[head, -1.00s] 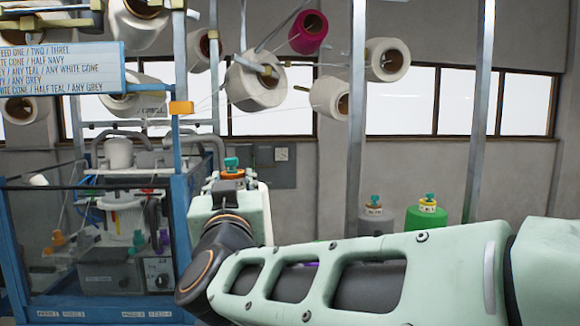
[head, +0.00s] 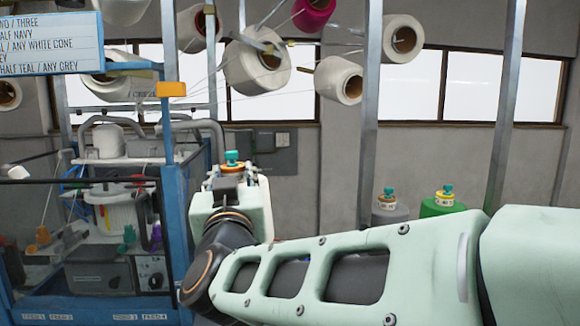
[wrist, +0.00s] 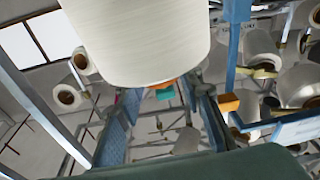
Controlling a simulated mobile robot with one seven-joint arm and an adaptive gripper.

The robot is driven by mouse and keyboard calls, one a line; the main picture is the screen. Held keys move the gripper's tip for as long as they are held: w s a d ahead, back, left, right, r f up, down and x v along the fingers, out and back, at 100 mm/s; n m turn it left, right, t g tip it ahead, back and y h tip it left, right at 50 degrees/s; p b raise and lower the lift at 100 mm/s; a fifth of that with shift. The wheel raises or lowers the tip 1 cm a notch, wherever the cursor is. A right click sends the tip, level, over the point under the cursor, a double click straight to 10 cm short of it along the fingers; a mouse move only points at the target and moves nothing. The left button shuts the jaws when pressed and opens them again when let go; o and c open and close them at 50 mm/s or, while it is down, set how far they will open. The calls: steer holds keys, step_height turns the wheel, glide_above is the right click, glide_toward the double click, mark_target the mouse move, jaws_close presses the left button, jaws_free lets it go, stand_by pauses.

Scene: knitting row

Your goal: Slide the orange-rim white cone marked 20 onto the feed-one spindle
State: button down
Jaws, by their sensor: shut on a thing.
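The white cone (wrist: 140,35) fills the top middle of the wrist view, close to the camera. An orange rim with a teal piece (head: 232,162) shows just above my gripper (head: 230,178) in the head view; orange and teal also show below the cone in the wrist view. A FEED 1 label (head: 33,317) is on the blue-framed machine's lower front; I cannot make out which spindle is feed one.
The blue machine frame (head: 172,220) stands close left of my gripper. Several white cones hang overhead, one a large white cone (head: 258,62). Metal posts (head: 370,120) stand to the right. A grey cone (head: 390,208) and a green cone (head: 440,205) stand behind my arm.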

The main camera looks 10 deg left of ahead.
step_height(320, 180, down, 17)
steer(key=b, duration=1.4)
stand_by(0.6)
steer(key=shift+d, duration=0.15)
steer(key=c, duration=1.3)
jaws_free()
steer(key=shift+w+f, duration=0.1)
steer(key=shift+o, duration=0.2)
steer(key=v, duration=1.2)
steer(key=shift+f, duration=0.1)
